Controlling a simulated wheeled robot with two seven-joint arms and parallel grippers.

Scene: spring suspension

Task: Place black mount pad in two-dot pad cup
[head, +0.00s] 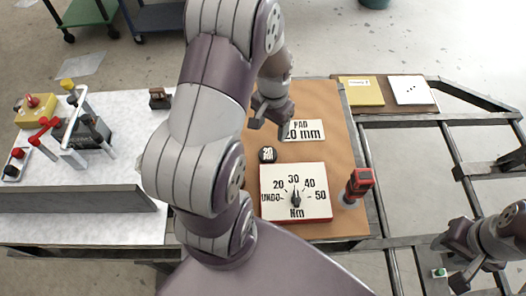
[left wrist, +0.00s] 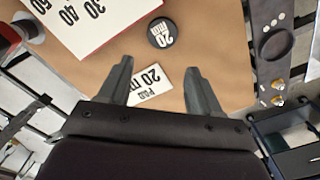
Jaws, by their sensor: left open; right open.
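The black mount pad, a round puck marked 20 (head: 267,154), lies on the brown mat beside the white dial board. It also shows in the left wrist view (left wrist: 162,32), ahead of the fingers. My left gripper (head: 268,118) is open and empty above the mat, by the PAD 20 mm label; its fingers show in the left wrist view (left wrist: 160,85), on either side of that label. My right gripper (head: 455,262) is open at the lower right.
The dial board (head: 318,208) and a red-and-black tool (head: 358,186) stand on the mat. A yellow card (head: 361,92) and a white dotted card (head: 408,91) lie behind. A white table (head: 100,215) with clamps is left; metal rails (head: 450,150) are right. My left arm hides the middle.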

